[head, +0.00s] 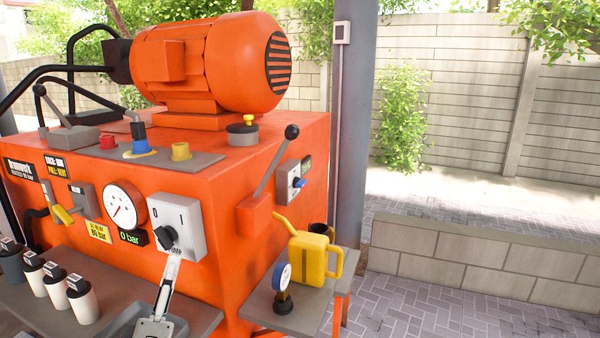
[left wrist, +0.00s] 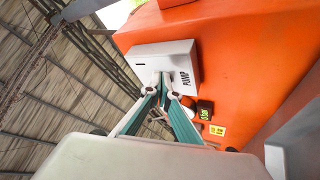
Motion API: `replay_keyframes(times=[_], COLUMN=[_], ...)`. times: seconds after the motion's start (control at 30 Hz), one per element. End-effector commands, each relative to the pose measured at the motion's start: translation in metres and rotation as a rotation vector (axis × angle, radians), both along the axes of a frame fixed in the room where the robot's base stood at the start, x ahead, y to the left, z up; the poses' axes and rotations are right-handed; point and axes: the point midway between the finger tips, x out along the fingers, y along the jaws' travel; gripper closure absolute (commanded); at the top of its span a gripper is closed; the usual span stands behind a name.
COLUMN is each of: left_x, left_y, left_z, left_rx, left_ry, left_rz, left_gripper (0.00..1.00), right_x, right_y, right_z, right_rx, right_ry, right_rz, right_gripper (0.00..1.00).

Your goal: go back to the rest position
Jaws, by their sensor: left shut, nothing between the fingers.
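My left gripper (head: 173,257) reaches up from the bottom of the head view, in front of the grey pump switch box (head: 188,218) on the orange machine (head: 225,165). Its fingers are together with nothing between them. The black knob (head: 164,238) of the switch shows just above the fingertips. In the left wrist view the closed fingers (left wrist: 164,84) point at the box marked PUMP (left wrist: 186,62) and overlap it. I cannot tell whether they touch it. The knob is hidden there. My right gripper is in neither view.
A lever (head: 275,165) stands on the right corner. Paving (head: 430,300) is clear at right.

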Motion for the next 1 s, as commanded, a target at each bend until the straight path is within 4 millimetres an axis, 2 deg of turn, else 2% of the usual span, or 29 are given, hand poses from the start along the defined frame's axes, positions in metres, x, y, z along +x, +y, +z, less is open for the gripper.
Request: replay_keyframes(times=[0.03,0.1,0.27,0.4,0.5,0.6,0.73,0.83,1.0], left_x=[-0.007,-0.018,-0.059,-0.112,-0.155,-0.194,-0.23,-0.243,-0.247], left_y=[-0.013,-0.029,-0.058,-0.072,-0.077,-0.077,-0.075,-0.074,-0.074], left_z=[-0.029,-0.073,-0.172,-0.253,-0.301,-0.337,-0.366,-0.376,-0.379], left_rx=[0.108,0.268,0.622,0.918,1.11,1.268,1.403,1.452,1.467], left_ry=[0.078,0.182,0.397,0.558,0.651,0.719,0.77,0.788,0.792], left_rz=[0.001,-0.002,-0.042,-0.108,-0.167,-0.224,-0.28,-0.302,-0.308], left_gripper=[1.0,1.0,1.0,1.0,1.0,1.0,1.0,1.0,1.0], right_x=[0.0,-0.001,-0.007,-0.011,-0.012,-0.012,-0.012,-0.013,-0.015], right_y=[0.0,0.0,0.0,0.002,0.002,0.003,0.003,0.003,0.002], right_z=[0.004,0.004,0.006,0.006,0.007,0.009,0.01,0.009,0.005], right_rx=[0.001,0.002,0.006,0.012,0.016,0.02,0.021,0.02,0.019], right_ry=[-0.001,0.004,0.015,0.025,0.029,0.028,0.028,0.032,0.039], right_rz=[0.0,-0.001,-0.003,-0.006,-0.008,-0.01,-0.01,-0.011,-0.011], right_gripper=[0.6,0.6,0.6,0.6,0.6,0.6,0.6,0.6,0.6])
